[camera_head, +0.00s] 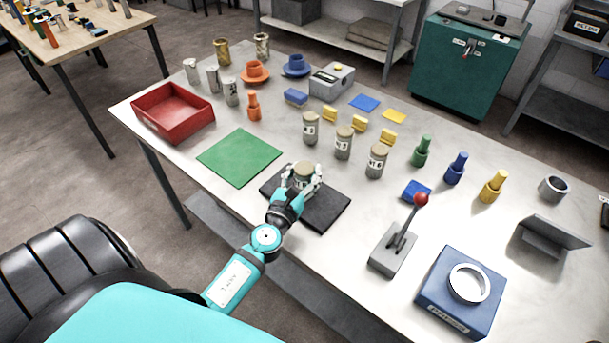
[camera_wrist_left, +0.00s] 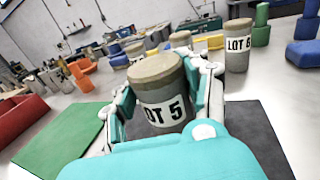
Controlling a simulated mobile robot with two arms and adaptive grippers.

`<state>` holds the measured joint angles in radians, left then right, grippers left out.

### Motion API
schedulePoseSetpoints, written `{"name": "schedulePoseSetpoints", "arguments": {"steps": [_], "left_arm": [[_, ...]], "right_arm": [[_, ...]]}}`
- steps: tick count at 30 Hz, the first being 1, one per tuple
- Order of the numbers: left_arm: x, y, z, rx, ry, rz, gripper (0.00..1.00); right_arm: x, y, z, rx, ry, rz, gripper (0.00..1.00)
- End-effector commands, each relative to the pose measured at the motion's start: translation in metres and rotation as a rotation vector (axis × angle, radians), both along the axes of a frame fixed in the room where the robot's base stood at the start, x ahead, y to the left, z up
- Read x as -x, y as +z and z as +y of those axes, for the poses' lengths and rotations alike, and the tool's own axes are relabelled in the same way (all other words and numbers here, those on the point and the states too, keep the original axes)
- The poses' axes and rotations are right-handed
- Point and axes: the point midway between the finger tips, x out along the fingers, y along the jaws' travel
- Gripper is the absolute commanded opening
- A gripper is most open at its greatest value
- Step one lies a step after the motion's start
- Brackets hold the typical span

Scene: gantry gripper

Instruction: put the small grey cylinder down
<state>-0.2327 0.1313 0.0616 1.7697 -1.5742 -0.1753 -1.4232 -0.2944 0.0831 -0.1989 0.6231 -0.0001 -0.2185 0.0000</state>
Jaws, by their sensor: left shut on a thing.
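My left gripper (camera_head: 301,185) is shut on a small grey cylinder (camera_head: 303,171) with a brownish top, over the black mat (camera_head: 325,209). In the left wrist view the same cylinder (camera_wrist_left: 160,95) stands upright between the fingers (camera_wrist_left: 160,103), and its label reads "LOT 5", the first letter partly hidden. Its lower end is hidden by the gripper, so I cannot tell whether it touches the mat. The mat (camera_wrist_left: 255,130) also shows to the right in the wrist view. My right gripper is not in view.
Similar labelled cylinders (camera_head: 343,142) stand behind the mat. A green mat (camera_head: 240,157) and a red tray (camera_head: 173,112) lie to the left. A lever box (camera_head: 393,255) and a blue block with a ring (camera_head: 440,293) stand to the right. Bare table lies between.

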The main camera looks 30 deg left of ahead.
Motion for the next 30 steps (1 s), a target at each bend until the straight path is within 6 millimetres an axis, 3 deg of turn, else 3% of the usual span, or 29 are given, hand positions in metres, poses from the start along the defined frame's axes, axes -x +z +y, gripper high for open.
{"name": "schedulePoseSetpoints", "arguments": {"steps": [7,8,14,25,30], "left_arm": [[0.000,-0.002,0.000,-0.001,0.000,-0.004,0.00],[0.000,-0.003,0.000,0.000,0.000,-0.001,0.46],[0.000,-0.002,0.000,0.000,0.000,0.000,0.71],[0.002,0.002,-0.001,0.000,0.000,0.000,0.71],[0.031,-0.002,-0.007,0.001,0.000,0.002,0.71]], "right_arm": [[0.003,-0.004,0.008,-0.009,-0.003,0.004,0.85],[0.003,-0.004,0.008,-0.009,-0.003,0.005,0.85],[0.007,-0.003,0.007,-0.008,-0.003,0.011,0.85],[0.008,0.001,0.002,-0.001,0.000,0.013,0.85],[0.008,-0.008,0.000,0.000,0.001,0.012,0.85]]}}
